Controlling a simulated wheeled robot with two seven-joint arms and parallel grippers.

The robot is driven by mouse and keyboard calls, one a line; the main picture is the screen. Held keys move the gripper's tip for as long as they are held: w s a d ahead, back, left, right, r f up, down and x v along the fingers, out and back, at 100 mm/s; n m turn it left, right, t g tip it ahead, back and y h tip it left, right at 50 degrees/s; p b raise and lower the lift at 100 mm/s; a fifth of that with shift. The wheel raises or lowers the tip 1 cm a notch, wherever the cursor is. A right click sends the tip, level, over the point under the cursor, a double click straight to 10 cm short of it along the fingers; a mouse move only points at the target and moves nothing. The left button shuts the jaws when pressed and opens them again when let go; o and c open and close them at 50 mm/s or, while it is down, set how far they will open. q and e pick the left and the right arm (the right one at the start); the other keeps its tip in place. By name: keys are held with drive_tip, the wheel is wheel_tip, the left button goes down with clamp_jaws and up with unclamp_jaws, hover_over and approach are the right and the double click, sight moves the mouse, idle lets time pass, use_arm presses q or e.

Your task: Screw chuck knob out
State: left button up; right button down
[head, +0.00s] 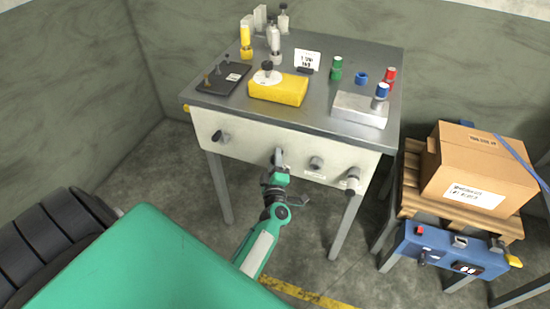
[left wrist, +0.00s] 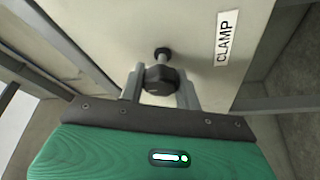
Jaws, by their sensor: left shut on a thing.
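My left gripper (head: 277,171) reaches up to the front panel of the table and is shut on a dark faceted knob (left wrist: 161,79). In the left wrist view the gripper's two grey fingers (left wrist: 160,92) stand on either side of the knob. A short stem joins the knob to a dark collar (left wrist: 162,53) on the panel. A label reading CLAMP (left wrist: 223,38) is beside it on the panel. I cannot read a chuck label in either view. My right gripper is not in view.
The pale front panel (head: 250,150) also bears a dark knob (head: 222,137) at left and grey knobs (head: 316,163) and (head: 352,182) at right. Bottles, a yellow block (head: 278,90) and a metal block (head: 360,108) stand on the tabletop. A carton (head: 475,165) sits on a pallet at right.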

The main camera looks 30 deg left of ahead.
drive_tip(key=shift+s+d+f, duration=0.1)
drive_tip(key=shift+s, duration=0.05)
use_arm(q)
drive_tip(key=o, duration=1)
drive_tip(key=shift+c, duration=0.2)
drive_tip(key=shift+f, duration=0.1)
